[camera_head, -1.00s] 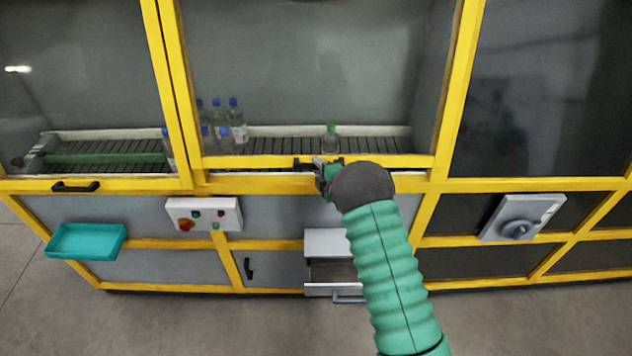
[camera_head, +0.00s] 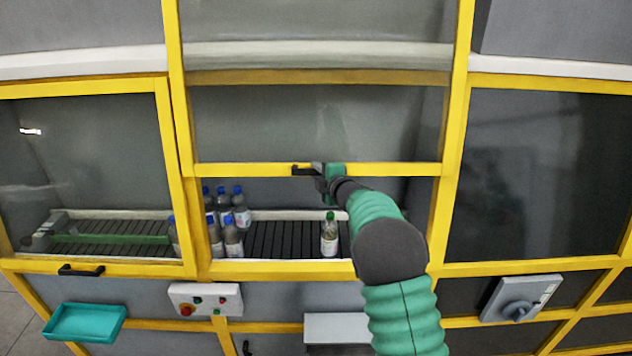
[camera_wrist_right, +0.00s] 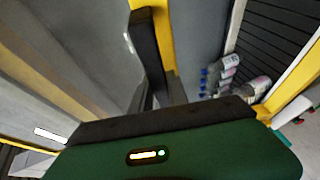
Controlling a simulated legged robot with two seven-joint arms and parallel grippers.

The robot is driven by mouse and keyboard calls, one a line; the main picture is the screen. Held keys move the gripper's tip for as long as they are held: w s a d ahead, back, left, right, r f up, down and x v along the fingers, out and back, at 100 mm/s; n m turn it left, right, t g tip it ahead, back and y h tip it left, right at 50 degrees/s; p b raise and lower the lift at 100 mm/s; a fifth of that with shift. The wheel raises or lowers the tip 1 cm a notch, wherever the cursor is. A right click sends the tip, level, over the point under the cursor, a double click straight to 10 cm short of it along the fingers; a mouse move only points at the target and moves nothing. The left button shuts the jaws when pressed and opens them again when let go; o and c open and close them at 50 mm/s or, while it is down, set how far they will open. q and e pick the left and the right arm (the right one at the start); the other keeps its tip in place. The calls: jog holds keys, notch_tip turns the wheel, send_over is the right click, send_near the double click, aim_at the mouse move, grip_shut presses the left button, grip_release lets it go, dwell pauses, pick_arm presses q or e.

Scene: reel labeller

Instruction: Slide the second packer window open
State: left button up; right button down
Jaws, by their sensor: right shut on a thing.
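The second packer window (camera_head: 270,128) is a glass pane with a yellow frame. Its yellow bottom bar (camera_head: 235,169) stands well above the sill (camera_head: 290,267), leaving an open gap. A black handle (camera_head: 303,170) sits on that bar; it also shows in the right wrist view (camera_wrist_right: 147,48). My right gripper (camera_head: 322,172) is at the bar, shut on the handle; its fingers are small and partly hidden by the wrist in the head view. My left gripper is not in view.
Through the gap, several blue-capped bottles (camera_head: 232,235) and one green-capped bottle (camera_head: 330,238) stand on a conveyor (camera_head: 285,238). The left window (camera_head: 100,160) is down, with its own handle (camera_head: 81,270). A control box (camera_head: 206,298), teal tray (camera_head: 84,321) and rotary switch box (camera_head: 517,300) project below.

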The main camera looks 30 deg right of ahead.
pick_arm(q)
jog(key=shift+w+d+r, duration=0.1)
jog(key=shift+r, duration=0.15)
pick_arm(e)
jog(key=shift+d+r, duration=0.25)
jog(key=shift+r, duration=0.3)
jog(key=c, duration=1.3)
grip_release()
jog(key=shift+f, duration=0.1)
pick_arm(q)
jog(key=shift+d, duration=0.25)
pick_arm(e)
jog(key=shift+d, duration=0.15)
jog(key=shift+f, duration=0.1)
